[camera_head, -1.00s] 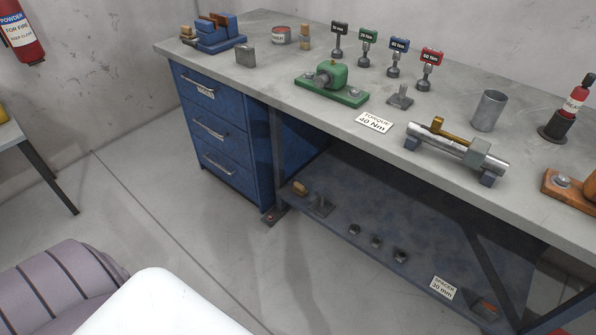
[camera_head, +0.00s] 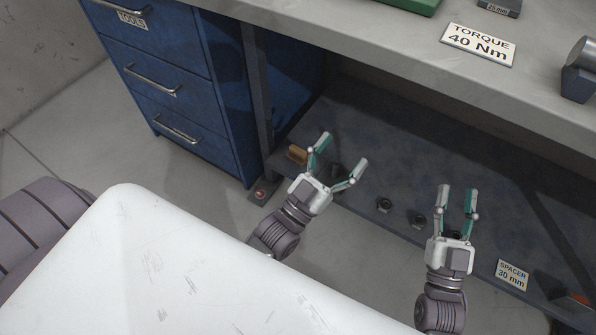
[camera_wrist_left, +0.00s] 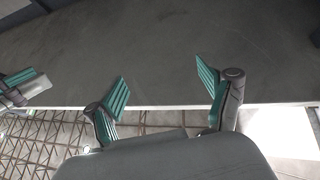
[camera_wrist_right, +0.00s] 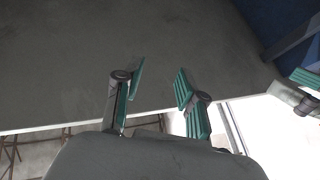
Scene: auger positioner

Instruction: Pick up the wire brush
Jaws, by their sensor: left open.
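A small tan, wood-coloured block (camera_head: 297,154) lies on the lower shelf near its left end. It may be the wire brush, but no bristles show, so I cannot tell. My left gripper (camera_head: 344,150) is open and empty, just right of the tan block in the head view, its fingers spread wide. My right gripper (camera_head: 458,190) is open and empty over the shelf's front part, further right. In the left wrist view, the left fingers (camera_wrist_left: 165,82) are apart over bare grey surface. In the right wrist view, the right fingers (camera_wrist_right: 160,80) are apart too.
The lower shelf (camera_head: 400,150) lies under the grey workbench top (camera_head: 400,40), whose front edge overhangs it. Small dark parts (camera_head: 384,205) sit along the shelf front. A spacer sign (camera_head: 512,275) stands at right. A blue drawer cabinet (camera_head: 190,85) bounds the left.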

